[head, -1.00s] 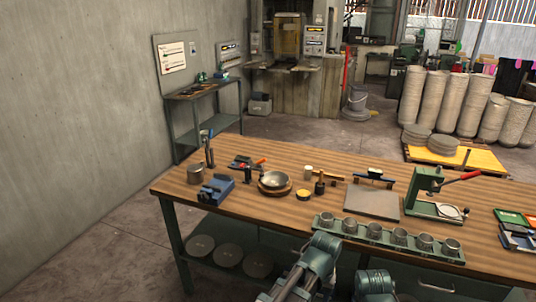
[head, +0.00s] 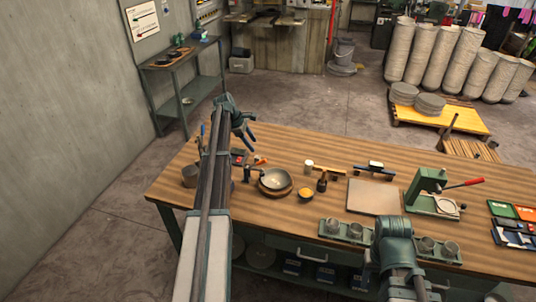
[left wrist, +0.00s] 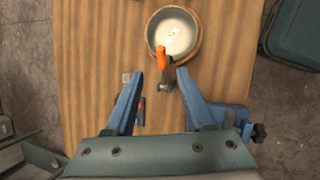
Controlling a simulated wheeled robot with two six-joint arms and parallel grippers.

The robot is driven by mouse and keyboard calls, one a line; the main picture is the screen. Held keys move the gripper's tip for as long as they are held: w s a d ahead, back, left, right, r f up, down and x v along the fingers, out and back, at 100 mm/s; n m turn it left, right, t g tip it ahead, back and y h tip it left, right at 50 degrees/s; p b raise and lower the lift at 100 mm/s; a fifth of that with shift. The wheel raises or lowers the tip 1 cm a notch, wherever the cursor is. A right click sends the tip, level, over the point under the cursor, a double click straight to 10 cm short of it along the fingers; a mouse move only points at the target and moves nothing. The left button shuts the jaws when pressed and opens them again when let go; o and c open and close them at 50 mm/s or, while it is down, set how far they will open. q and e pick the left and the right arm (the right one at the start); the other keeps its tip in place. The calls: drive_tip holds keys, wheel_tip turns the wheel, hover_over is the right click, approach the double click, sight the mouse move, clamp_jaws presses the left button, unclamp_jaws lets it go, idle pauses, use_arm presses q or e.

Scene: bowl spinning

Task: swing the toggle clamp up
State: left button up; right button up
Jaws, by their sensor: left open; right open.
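The toggle clamp (left wrist: 166,83) shows in the left wrist view as a grey body with an orange handle (left wrist: 161,57) that overlaps the bowl's rim. In the head view the dark clamp body (head: 247,174) stands left of the round metal bowl (head: 275,179). The bowl (left wrist: 174,33) rests on a round wooden base. My left gripper (head: 247,138) is open and empty, reaching over the left end of the bench. In the wrist view its blue fingers (left wrist: 155,75) point toward the clamp, apart from it. My right arm shows, but its fingers do not.
A blue vise (left wrist: 235,117) sits beside the right finger in the wrist view. A metal cup (head: 190,176) is at the bench's left end, partly behind my arm. A green press (head: 430,190) is farther right.

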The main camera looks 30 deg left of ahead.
sight(265, 161)
use_arm(q)
drive_tip(key=shift+d+f, duration=0.1)
drive_tip(key=b+x, duration=1.2)
drive_tip(key=x, duration=0.1)
drive_tip(key=shift+d+f+b, duration=0.15)
drive_tip(key=shift+f+b, duration=0.15)
clamp_jaws()
idle(1.1)
